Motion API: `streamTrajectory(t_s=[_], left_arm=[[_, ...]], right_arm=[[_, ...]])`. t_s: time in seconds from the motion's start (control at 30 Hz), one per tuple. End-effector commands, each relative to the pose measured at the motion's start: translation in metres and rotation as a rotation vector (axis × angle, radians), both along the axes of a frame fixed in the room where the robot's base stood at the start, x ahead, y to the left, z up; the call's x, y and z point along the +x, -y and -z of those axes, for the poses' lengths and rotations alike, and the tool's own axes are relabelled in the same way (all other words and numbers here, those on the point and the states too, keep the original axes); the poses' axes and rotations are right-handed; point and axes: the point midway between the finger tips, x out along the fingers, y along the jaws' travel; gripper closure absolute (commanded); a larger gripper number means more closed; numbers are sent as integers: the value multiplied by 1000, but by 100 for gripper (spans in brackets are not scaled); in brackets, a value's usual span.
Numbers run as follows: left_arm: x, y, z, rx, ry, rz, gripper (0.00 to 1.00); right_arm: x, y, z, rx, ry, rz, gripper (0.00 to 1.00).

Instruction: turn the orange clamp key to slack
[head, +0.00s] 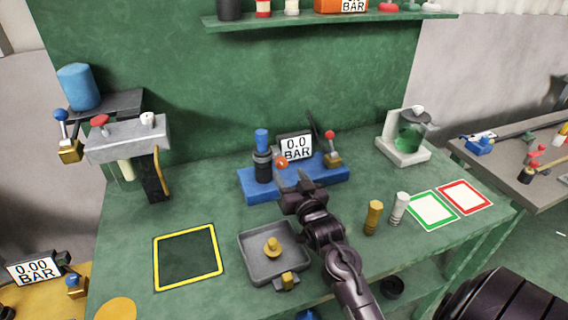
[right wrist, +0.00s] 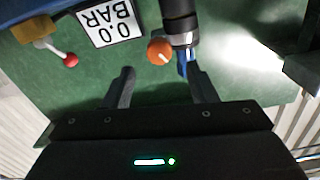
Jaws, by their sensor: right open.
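The orange clamp key (head: 281,162) is a small round knob on the side of a black-banded blue cylinder (head: 262,158), which stands on a blue base (head: 255,188). In the right wrist view the key (right wrist: 159,52) has a pale line on its face and sits beside the dark cylinder body (right wrist: 181,28). My right gripper (head: 293,180) is in front of the key in the head view. In the wrist view its two fingers (right wrist: 162,78) are open and empty. The key lies beyond their tips, roughly between them, apart from both. My left gripper is not in view.
A display reading 0.0 BAR (head: 297,147) and a red-knobbed lever (head: 331,148) stand on the blue base. A grey tray (head: 248,262) and brass and silver cylinders (head: 373,217) are nearer. A yellow-framed square (head: 158,265) lies at left. Bare bench lies left of the base.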

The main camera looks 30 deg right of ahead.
Motion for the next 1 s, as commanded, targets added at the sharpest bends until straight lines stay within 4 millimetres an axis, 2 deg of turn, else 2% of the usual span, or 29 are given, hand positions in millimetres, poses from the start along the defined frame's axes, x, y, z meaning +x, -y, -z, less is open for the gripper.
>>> streamTrajectory(t_s=[0.1, 0.3, 0.7, 1.0], left_arm=[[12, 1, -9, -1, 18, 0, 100], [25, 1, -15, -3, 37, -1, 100], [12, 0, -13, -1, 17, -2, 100], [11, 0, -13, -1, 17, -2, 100]], right_arm=[[23, 6, -2, 0, -1, 0, 48], [45, 11, -1, 0, -2, 1, 48], [51, 12, 0, 0, -3, 1, 49], [51, 12, 0, 0, -3, 1, 89]])
